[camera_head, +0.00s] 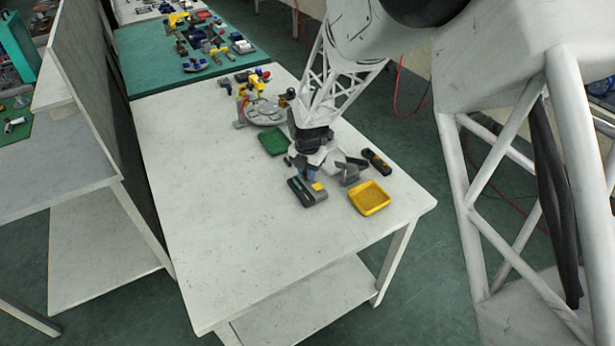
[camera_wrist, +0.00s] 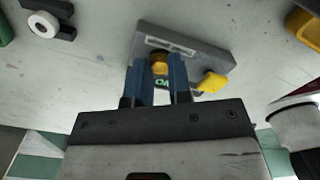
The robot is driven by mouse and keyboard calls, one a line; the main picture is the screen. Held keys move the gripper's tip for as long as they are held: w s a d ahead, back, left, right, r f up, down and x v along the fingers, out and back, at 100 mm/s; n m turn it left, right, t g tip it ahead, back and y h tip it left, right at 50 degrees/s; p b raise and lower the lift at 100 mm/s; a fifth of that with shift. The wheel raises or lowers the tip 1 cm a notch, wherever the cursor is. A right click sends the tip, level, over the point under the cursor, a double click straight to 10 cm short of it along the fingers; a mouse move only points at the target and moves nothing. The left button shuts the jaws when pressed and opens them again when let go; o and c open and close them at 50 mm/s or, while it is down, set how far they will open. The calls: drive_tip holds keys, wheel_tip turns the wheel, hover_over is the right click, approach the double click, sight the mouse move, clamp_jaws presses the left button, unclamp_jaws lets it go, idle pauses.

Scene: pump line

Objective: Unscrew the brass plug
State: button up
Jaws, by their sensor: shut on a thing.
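The brass plug (camera_wrist: 160,67) is a small yellow-gold piece on a grey block (camera_wrist: 195,48) in the wrist view. My gripper (camera_wrist: 160,75) has its two blue fingers on either side of the plug and is shut on it. The fingers hide the plug's sides and part of the block. A yellow knob (camera_wrist: 213,82) sticks out of the block near its right corner. In the head view the grey block (camera_head: 308,192) stands on the white table, with my gripper (camera_head: 309,175) over it. The plug itself is not clear there.
A yellow tray (camera_head: 370,197) lies right of the block, and a green tray (camera_head: 272,142) lies behind it. A grey bracket (camera_head: 350,173) and a black-and-yellow tool (camera_head: 376,161) are close on the right. The white table (camera_head: 215,220) is clear at left and front.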

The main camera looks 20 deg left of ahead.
drive_tip(key=shift+n, duration=3.5)
drive_tip(key=o, duration=0.6)
drive_tip(key=shift+r, duration=0.15)
drive_tip(key=shift+r, duration=2.1)
drive_tip(key=shift+m, duration=0.4)
